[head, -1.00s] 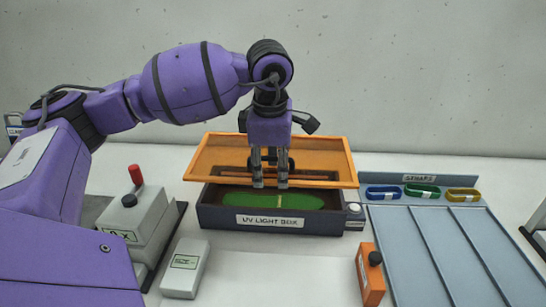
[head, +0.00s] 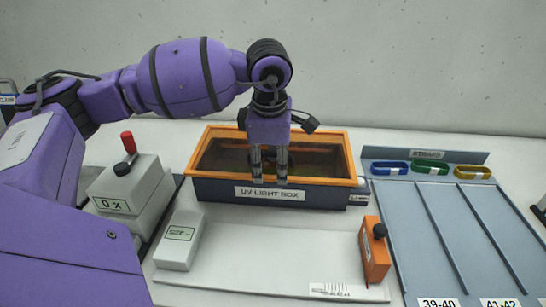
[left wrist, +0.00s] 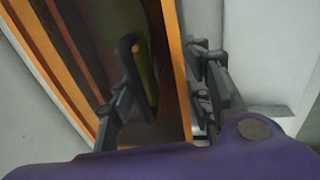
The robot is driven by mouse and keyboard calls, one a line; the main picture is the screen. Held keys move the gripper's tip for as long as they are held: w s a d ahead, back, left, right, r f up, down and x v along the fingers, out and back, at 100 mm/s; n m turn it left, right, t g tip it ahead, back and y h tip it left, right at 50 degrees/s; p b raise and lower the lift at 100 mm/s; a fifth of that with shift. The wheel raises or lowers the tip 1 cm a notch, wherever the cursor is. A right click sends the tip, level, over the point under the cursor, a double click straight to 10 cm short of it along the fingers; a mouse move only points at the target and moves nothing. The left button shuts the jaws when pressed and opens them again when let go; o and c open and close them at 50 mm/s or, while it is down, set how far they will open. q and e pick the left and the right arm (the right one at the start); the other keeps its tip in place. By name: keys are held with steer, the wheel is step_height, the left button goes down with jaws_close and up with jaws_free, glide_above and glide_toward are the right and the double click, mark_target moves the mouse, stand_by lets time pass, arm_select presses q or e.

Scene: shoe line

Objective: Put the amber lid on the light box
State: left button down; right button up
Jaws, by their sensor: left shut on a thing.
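The amber lid (head: 345,152) has an orange frame and a dark see-through pane. It lies level over the dark blue UV light box (head: 220,192), its edges lined up with the box. I see no clear gap between them along the front. My left gripper (head: 268,179) is shut on the middle of the lid's front edge, one finger on each side. The left wrist view shows the orange frame (left wrist: 172,60) between the fingers of the left gripper (left wrist: 165,85). The inside of the box is dim through the pane. My right gripper is out of view.
A grey device with a red-knobbed lever (head: 128,143) stands left of the box. A small pale box (head: 180,240) and an orange block (head: 374,250) flank a white mat (head: 270,262) in front. A blue-grey laned tray (head: 455,235) with several coloured straps is right.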

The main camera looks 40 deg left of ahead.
arm_select(q)
steer(key=shift+f, duration=0.55)
steer(key=c, duration=1.3)
jaws_free()
steer(key=o, duration=0.5)
steer(key=shift+r, duration=0.5)
steer(key=r, duration=0.3)
steer(key=s+r, duration=0.1)
steer(key=r, duration=0.3)
steer(key=s+d+r, duration=0.1)
steer(key=r, duration=0.2)
steer(key=shift+d+r, duration=0.1)
steer(key=shift+r, duration=0.3)
